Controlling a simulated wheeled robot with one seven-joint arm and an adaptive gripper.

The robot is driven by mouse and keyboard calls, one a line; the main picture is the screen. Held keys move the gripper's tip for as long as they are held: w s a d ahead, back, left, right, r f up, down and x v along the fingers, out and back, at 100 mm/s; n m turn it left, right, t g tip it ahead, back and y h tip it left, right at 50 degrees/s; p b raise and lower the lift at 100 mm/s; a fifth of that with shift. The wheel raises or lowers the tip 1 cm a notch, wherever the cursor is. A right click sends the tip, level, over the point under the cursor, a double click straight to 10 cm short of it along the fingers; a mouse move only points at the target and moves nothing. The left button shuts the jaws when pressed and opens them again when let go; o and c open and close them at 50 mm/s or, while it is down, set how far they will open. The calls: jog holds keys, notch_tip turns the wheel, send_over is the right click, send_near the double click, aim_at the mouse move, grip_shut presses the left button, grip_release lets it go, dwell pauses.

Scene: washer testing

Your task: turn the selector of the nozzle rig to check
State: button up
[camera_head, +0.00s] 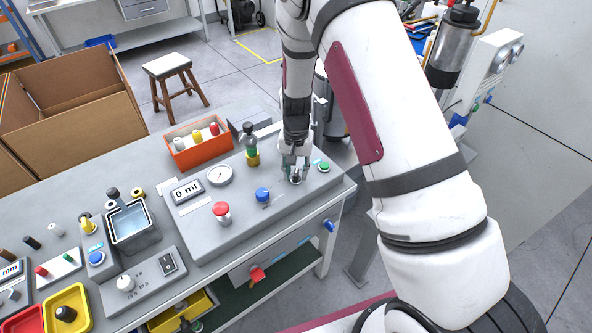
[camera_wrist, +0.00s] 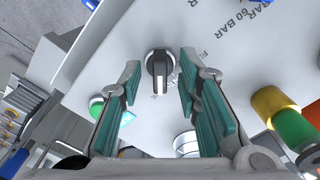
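The nozzle rig (camera_head: 240,192) is a grey sloped panel on the bench in the head view. Its selector (camera_wrist: 159,70) is a dark round knob with a pale pointer bar, seen in the wrist view between my fingers. The pointer bar runs up and down in that picture. In the head view the selector (camera_head: 295,179) shows only as a dark spot at the fingertips. My gripper (camera_wrist: 160,75) is open, with teal pads on both sides of the knob and a gap visible at each side. It also shows over the panel's right part in the head view (camera_head: 295,168). The lettering around the knob is only partly readable.
On the panel are a green button (camera_head: 323,166), a blue knob (camera_head: 263,195), a red button (camera_head: 221,211), a gauge (camera_head: 220,175) and a "0 ml" display (camera_head: 186,191). A dark-topped bottle-like part (camera_head: 251,145) stands close left of my gripper. An orange bin (camera_head: 197,151) sits behind.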

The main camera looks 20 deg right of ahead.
jog(key=shift+r, duration=0.1)
notch_tip(320, 180, up, 12)
dwell(0.5)
notch_tip(320, 180, up, 9)
jog(key=n+t, duration=0.1)
send_over(296, 173)
jog(key=s, duration=0.4)
jog(key=s+r+n+t, duration=0.2)
jog(key=s+r, duration=0.6)
jog(key=r, duration=0.2)
jog(key=s+r+n+t, duration=0.1)
jog(key=s+r, duration=0.1)
jog(key=s, duration=0.6)
jog(key=s+r+n+t, duration=0.1)
jog(key=s+r, duration=0.2)
jog(key=s, duration=0.5)
jog(key=shift+d+n, duration=0.3)
jog(key=shift+d, duration=0.1)
jog(key=shift+d, duration=0.1)
